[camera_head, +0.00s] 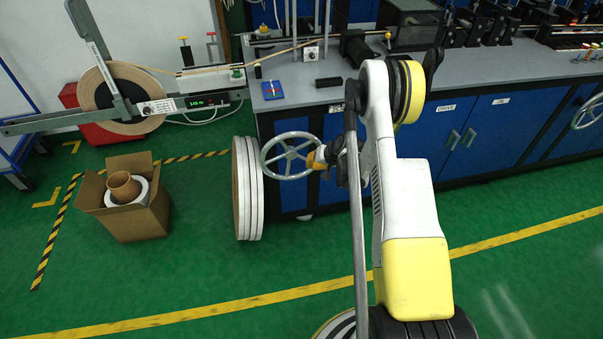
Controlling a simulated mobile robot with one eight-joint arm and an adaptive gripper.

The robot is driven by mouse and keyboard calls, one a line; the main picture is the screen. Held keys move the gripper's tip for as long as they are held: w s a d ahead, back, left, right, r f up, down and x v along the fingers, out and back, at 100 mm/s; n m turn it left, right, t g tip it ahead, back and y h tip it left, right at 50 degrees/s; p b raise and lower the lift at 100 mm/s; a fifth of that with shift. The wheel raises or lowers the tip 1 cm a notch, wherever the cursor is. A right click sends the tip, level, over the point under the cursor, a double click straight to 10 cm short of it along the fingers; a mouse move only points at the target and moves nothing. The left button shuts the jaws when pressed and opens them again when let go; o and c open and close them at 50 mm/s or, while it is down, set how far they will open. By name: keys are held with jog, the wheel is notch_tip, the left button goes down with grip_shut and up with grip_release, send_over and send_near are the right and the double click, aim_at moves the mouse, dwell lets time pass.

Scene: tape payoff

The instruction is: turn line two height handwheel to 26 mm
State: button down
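A grey spoked handwheel (290,155) stands out from the left end of the blue cabinet front. My gripper (317,158), with orange-yellow finger parts, is at the right side of this wheel's rim. It overlaps the rim in the picture. I cannot tell whether its fingers are closed on the rim, as they are small and partly hidden by my arm. A second handwheel (588,113) is cut off by the right edge. No label telling which line either wheel belongs to is readable. A small green display (199,103) sits on the payoff arm; its digits are too small to read surely.
White-edged discs (248,190) stand upright just left of the near wheel. An open cardboard box (128,205) stands on the floor further left. The blue cabinets (480,135) run along the right. Green floor in front is clear.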

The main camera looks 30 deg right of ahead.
aim_at(302, 176)
jog(key=b+x, duration=0.1)
jog(key=x, duration=0.3)
jog(key=s+f+b+x, duration=0.1)
jog(key=b+x, duration=0.1)
jog(key=x, duration=0.2)
jog(key=b+x, duration=0.1)
jog(key=x, duration=0.3)
jog(key=shift+s+d+f, duration=0.25)
jog(key=shift+s+d, duration=0.15)
jog(key=shift+w+a+r+b, duration=0.2)
jog(key=shift+w+a+b, duration=0.15)
jog(key=shift+a, duration=0.15)
jog(key=shift+w+a+r+b, duration=0.15)
jog(key=shift+w+a+b, duration=0.2)
jog(key=shift+a, duration=0.1)
jog(key=shift+w+a+r, duration=0.2)
jog(key=shift+w+a, duration=0.2)
jog(key=shift+a, duration=0.05)
jog(key=shift+w+a, duration=0.15)
jog(key=shift+a, duration=0.45)
jog(key=shift+f, duration=0.1)
